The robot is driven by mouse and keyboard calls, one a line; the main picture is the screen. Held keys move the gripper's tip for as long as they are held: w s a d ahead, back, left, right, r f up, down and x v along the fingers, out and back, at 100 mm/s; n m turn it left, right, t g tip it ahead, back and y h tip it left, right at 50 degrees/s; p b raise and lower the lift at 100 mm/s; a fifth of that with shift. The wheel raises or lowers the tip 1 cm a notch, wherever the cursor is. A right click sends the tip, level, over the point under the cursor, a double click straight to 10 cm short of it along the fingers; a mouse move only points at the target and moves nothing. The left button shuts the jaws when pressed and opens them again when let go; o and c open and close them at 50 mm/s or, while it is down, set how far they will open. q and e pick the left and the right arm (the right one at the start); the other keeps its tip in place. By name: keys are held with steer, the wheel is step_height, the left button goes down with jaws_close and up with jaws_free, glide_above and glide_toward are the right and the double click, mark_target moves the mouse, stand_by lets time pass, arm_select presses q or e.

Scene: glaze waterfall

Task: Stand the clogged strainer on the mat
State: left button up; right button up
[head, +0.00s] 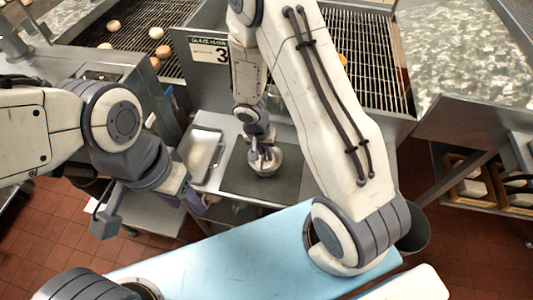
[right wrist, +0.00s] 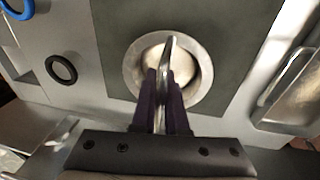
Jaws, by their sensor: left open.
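The strainer (head: 266,165) is a round metal bowl with a hoop handle over its top. It rests upright on the dark grey mat (head: 284,186), which also shows in the right wrist view (right wrist: 222,35). In that view the strainer (right wrist: 205,75) has pale matter inside, partly hidden by the handle and fingers. My right gripper (right wrist: 161,82) points down with its purple fingers on either side of the handle, closed on it. It shows small in the head view (head: 263,152). My left gripper (head: 193,200) is open, left of the mat, away from the strainer.
A metal tray (head: 201,152) lies left of the mat. Behind is a wire-grate conveyor (head: 375,75) and a sign with a 3 (head: 208,50). Black (right wrist: 61,70) and blue (right wrist: 17,8) rings lie near the mat. A light blue surface (head: 215,258) is in front.

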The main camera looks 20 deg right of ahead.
steer(key=o, duration=0.4)
steer(key=shift+c, duration=0.2)
steer(key=shift+r, duration=0.1)
steer(key=shift+r+p, duration=0.25)
steer(key=shift+p, duration=0.15)
step_height(320, 180, up, 11)
steer(key=a+p, duration=0.2)
steer(key=s+a+r+n+y, duration=0.1)
steer(key=s+a+r+n, duration=0.4)
steer(key=s+r+n, duration=0.2)
steer(key=s+a+r+n+y, duration=0.2)
steer(key=s+a+r+n, duration=0.3)
steer(key=s, duration=0.6)
step_height(320, 180, up, 3)
steer(key=shift+s+a+f+n+b, duration=0.15)
steer(key=shift+s+a+n+b, duration=0.15)
steer(key=shift+n, duration=0.7)
